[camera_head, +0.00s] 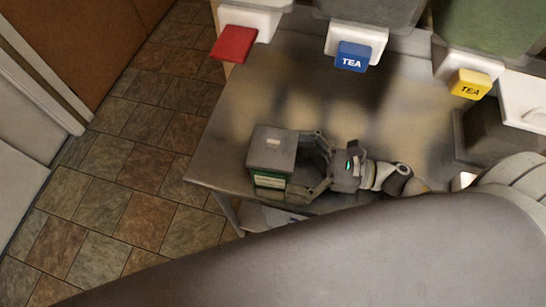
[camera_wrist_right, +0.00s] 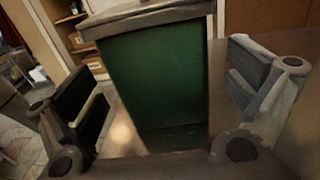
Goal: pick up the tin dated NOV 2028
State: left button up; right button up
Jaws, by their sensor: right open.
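A square tin (camera_head: 272,150) with a grey lid and green sides stands upright at the near left part of the metal table. A pale label shows on its near side, but its date is too small to read. My right gripper (camera_head: 303,164) is open and comes at the tin from the right, with its fingers reaching toward the tin's two sides. In the right wrist view the tin's plain green face (camera_wrist_right: 155,75) stands between the spread fingers, with a visible gap on each side. My left gripper is not in view.
The metal table (camera_head: 225,150) has its left and near edges close to the tin. Dispensers with a red tap (camera_head: 233,44), a blue TEA tap (camera_head: 352,56) and a yellow TEA tap (camera_head: 470,84) line the back. The table's middle is clear. Tiled floor (camera_head: 135,160) lies left.

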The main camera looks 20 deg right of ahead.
aim_at(273, 160)
jog(key=p+x, duration=0.2)
jog(key=x, duration=0.1)
jog(key=shift+w+a+r, duration=0.1)
jog(key=shift+a+r, duration=0.15)
jog(key=shift+a, duration=0.05)
jog(key=shift+w+a+f, duration=0.15)
jog(key=shift+w+a, duration=0.1)
jog(key=shift+a, duration=0.25)
jog(key=shift+c, duration=0.7)
jog(key=c, duration=1.7)
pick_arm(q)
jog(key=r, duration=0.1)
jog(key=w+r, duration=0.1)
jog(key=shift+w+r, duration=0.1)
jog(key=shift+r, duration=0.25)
pick_arm(e)
jog(key=c, duration=0.3)
